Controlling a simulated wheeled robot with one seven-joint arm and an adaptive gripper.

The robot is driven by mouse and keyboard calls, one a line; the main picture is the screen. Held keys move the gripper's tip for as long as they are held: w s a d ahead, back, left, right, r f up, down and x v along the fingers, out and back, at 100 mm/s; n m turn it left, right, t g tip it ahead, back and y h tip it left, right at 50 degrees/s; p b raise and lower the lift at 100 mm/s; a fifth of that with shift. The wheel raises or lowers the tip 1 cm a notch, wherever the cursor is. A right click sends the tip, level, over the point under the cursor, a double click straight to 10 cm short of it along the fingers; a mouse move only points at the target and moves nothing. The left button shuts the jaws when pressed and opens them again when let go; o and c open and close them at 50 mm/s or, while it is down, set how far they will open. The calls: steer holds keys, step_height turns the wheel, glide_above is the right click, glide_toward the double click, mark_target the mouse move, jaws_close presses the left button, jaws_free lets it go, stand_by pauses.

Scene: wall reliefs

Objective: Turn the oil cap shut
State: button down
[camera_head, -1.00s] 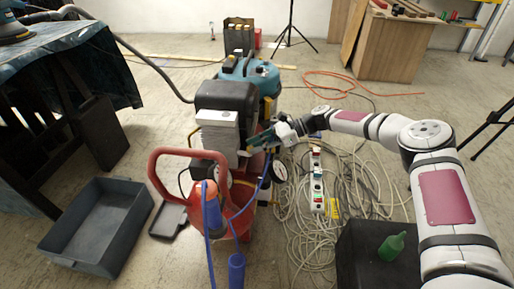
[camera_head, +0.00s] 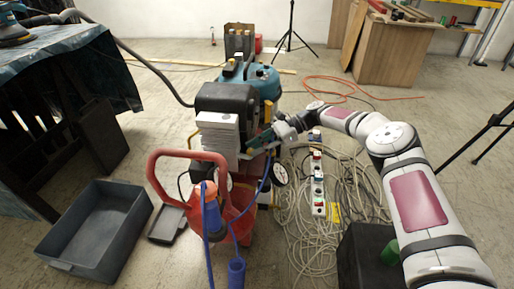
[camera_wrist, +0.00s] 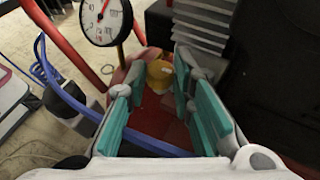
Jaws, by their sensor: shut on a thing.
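The yellow oil cap (camera_wrist: 160,76) sits low on the red compressor, just below the pressure gauge in the wrist view. My gripper (camera_wrist: 153,80) has its teal-padded fingers on either side of the cap and is shut on it. In the head view my gripper (camera_head: 258,142) reaches in from the right at the compressor's side. The cap is hidden there behind the fingers and the machine.
The compressor (camera_head: 232,102) has a red handle in front. A round gauge (camera_wrist: 104,20) and blue hose (camera_wrist: 125,145) are close to my fingers. Coiled cables (camera_head: 330,200) lie right. A black box (camera_head: 358,255) with a green bottle (camera_head: 391,251) stands at the front right.

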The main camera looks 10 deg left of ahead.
steer(key=c, duration=1.4)
jaws_free()
steer(key=shift+a+f, duration=0.1)
steer(key=shift+f, duration=0.1)
steer(key=shift+v, duration=3.75)
steer(key=shift+r, duration=0.15)
